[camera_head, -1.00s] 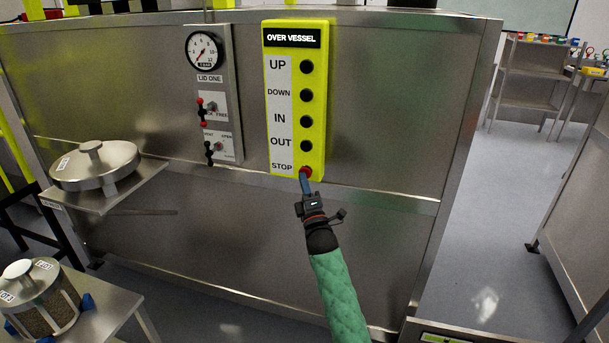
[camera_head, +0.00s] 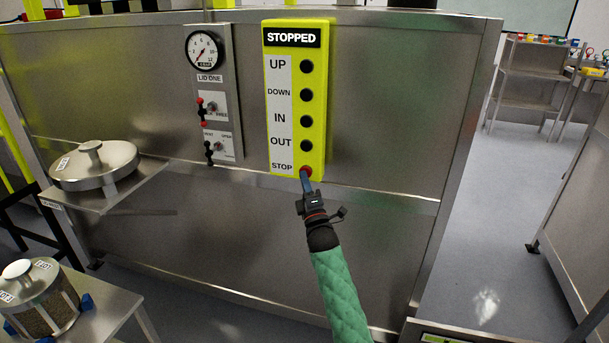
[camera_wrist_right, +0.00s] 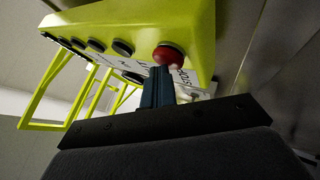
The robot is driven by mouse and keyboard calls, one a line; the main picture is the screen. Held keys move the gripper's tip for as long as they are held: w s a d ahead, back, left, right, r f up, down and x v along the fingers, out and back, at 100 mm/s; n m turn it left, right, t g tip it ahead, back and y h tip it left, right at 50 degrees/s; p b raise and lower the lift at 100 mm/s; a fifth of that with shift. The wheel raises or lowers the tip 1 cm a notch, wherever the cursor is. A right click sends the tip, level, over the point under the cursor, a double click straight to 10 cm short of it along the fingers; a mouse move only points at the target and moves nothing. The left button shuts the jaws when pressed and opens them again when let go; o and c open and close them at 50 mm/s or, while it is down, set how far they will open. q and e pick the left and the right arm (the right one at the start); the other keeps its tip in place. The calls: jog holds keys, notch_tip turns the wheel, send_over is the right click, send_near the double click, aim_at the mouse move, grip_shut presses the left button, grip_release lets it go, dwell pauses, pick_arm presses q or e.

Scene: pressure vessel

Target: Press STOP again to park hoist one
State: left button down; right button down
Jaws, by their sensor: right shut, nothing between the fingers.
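The yellow hoist control box (camera_head: 318,100) hangs on the steel panel, and its display (camera_head: 291,38) reads STOPPED. Black buttons run down it beside the labels UP, DOWN, IN and OUT. The red STOP button (camera_head: 305,172) is at the bottom, and it also shows in the right wrist view (camera_wrist_right: 168,54). My right gripper (camera_head: 306,181) is shut and empty, with its blue fingertips at the STOP button. In the right wrist view the fingertips (camera_wrist_right: 160,72) overlap the button's lower edge; I cannot tell whether they press it. My left gripper is not in view.
A gauge panel marked LID ONE (camera_head: 211,80) with small levers is left of the box. A metal lid (camera_head: 95,165) rests on a shelf at left. A labelled canister (camera_head: 40,298) stands on a stand at lower left. Open floor (camera_head: 490,220) lies at right.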

jog(key=shift+s, duration=0.15)
jog(key=shift+s+a, duration=0.25)
jog(key=shift+s, duration=0.45)
jog(key=shift+s, duration=0.1)
jog(key=s, duration=0.1)
jog(key=s+a+p, duration=0.1)
jog(key=s, duration=0.2)
jog(key=shift+s+a, duration=0.25)
dwell(0.3)
dwell(0.5)
